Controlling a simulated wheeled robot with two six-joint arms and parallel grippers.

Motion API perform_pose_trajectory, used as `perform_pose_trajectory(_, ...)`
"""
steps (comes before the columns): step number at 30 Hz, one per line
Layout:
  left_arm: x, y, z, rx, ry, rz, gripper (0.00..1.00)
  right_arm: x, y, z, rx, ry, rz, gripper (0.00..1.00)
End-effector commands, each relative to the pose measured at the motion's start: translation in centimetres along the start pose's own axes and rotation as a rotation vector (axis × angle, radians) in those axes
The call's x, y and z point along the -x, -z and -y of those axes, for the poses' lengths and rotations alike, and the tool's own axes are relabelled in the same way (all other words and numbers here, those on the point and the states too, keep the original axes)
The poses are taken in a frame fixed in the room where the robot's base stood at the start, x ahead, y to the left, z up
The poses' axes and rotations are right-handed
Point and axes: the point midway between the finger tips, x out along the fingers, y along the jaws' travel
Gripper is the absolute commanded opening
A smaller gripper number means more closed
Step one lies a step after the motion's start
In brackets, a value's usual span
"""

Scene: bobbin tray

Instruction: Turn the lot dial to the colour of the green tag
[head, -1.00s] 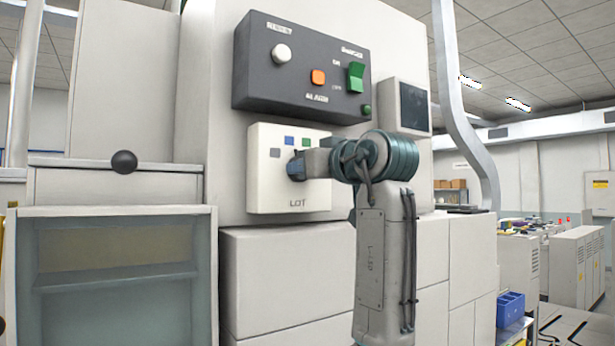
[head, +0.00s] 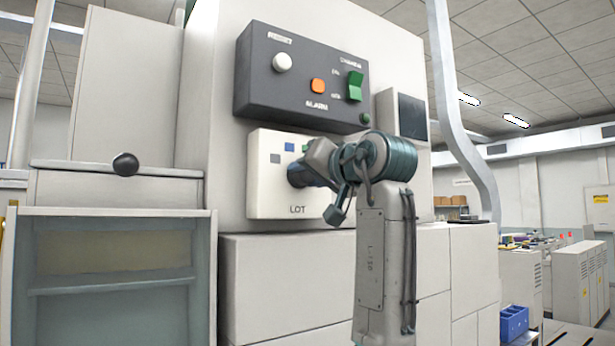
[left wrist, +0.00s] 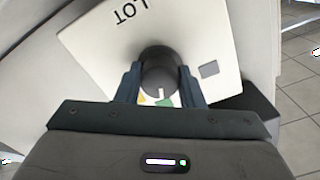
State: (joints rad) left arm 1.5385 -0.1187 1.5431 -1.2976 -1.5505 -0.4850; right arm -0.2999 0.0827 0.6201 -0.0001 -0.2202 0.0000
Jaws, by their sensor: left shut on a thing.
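The lot dial plate (head: 270,200) is a white panel marked LOT, with blue, grey and partly visible green squares. My left gripper (head: 300,176) reaches it from the right and covers the dial in the head view. In the left wrist view the dark round dial (left wrist: 158,70) is between the two fingers of my left gripper (left wrist: 160,88), which is shut on it. A white pointer line on the dial is close to a green patch (left wrist: 165,103), with a yellow patch beside it. I cannot make out a green tag. My right gripper is not in view.
Above the plate is a dark control box (head: 300,80) with a white knob, an orange alarm button and a green switch. A small dark screen (head: 412,116) is at its right. A glass-fronted cabinet (head: 110,270) stands at the left.

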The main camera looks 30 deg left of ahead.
Motion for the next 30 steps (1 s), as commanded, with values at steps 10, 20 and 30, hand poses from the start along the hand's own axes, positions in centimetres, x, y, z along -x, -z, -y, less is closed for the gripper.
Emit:
perform_pose_trajectory(10,0.0,-0.1,-0.1,-0.005,-0.002,0.003,0.12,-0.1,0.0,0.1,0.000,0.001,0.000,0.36)
perform_pose_trajectory(20,0.0,-0.1,-0.1,-0.004,-0.001,0.002,0.57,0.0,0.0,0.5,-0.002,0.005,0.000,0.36)
perform_pose_trajectory(30,2.5,-0.3,-0.3,-0.002,-0.004,-0.002,0.57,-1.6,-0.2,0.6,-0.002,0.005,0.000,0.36)
